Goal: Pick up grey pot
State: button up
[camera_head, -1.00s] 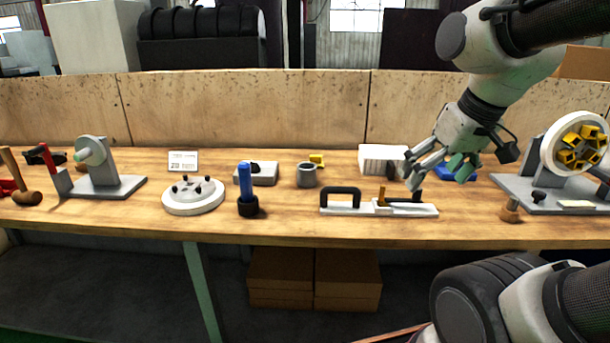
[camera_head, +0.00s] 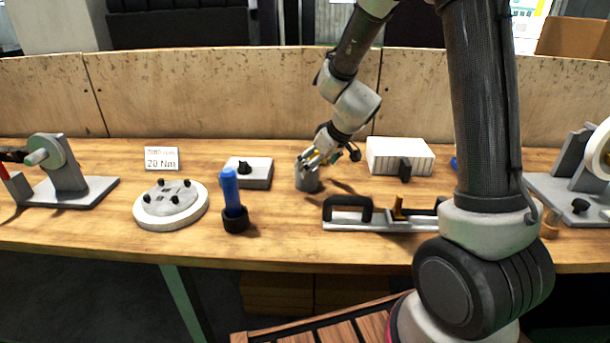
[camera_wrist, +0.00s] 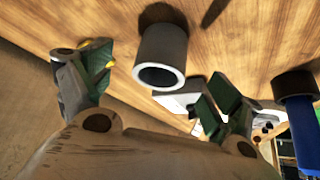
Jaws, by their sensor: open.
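The grey pot (camera_head: 307,181) stands upright on the wooden table, near its middle. My gripper (camera_head: 310,160) is at the top of the pot in the head view and partly hides its rim. In the wrist view the pot (camera_wrist: 161,55) shows its round pale rim and dark opening, and it lies between the two spread fingers of my gripper (camera_wrist: 155,92). The fingers are open, with visible room on both sides of the pot. I cannot tell whether any finger touches it.
A grey box with a black knob (camera_head: 250,172) stands left of the pot. A blue-handled tool in a black holder (camera_head: 231,205) is front left.

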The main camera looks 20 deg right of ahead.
aim_at(310, 184)
jog(key=x, duration=0.5)
jog(key=shift+w+a, duration=0.15)
jog(key=shift+a, duration=0.1)
jog(key=shift+c, duration=0.2)
jog(key=c, duration=1.1)
